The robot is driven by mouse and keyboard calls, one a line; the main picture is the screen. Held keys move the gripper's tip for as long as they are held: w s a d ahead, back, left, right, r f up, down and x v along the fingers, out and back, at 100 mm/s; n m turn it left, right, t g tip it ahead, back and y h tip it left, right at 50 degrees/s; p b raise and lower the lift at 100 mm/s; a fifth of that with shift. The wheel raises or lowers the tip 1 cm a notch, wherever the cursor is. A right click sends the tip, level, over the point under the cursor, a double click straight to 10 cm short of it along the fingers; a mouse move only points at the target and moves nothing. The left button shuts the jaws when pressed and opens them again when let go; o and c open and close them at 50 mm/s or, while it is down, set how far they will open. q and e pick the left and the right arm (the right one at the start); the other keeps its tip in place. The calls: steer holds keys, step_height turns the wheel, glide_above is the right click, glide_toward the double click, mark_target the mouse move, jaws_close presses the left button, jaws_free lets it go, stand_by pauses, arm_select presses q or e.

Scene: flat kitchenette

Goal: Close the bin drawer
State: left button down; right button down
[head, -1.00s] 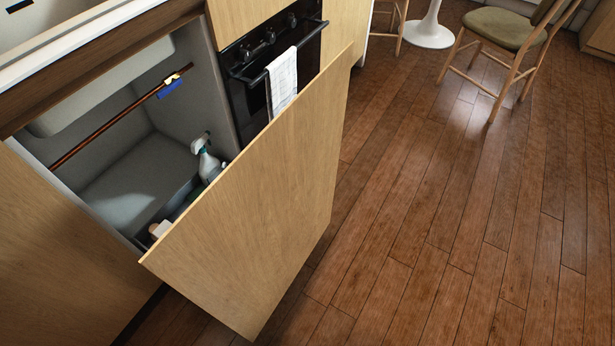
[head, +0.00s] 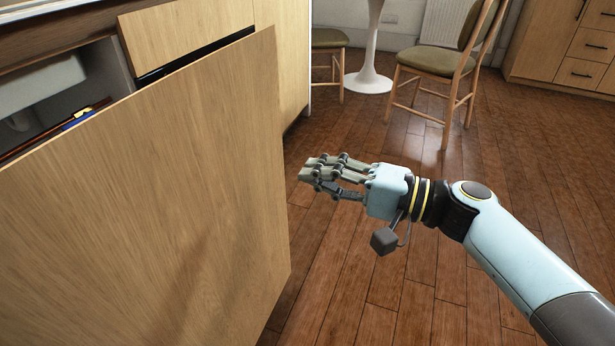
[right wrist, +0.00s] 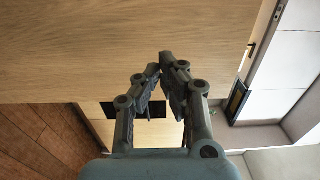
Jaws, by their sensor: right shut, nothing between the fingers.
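The bin drawer stands pulled out, and its large wood front (head: 150,200) fills the left of the head view. A gap shows between this front and the cabinet. The drawer's inside is hidden behind the front. The front also shows as a pale wood panel across the top of the right wrist view (right wrist: 110,45). My right gripper (head: 306,172) is shut and empty, just right of the front's right edge in the head view, its fingers pointing left. Its fingertips show in the right wrist view (right wrist: 165,68) against the panel; I cannot tell whether they touch it. My left gripper is not in view.
A chair (head: 445,70), another chair at the back and a white table pedestal (head: 369,75) stand farther off. The wooden floor (head: 500,170) between is open.

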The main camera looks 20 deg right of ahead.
mark_target(237, 156)
steer(key=x, duration=1.1)
steer(key=shift+w+a+f+b, duration=0.1)
steer(key=shift+w+a+b, duration=0.1)
steer(key=shift+b, duration=0.2)
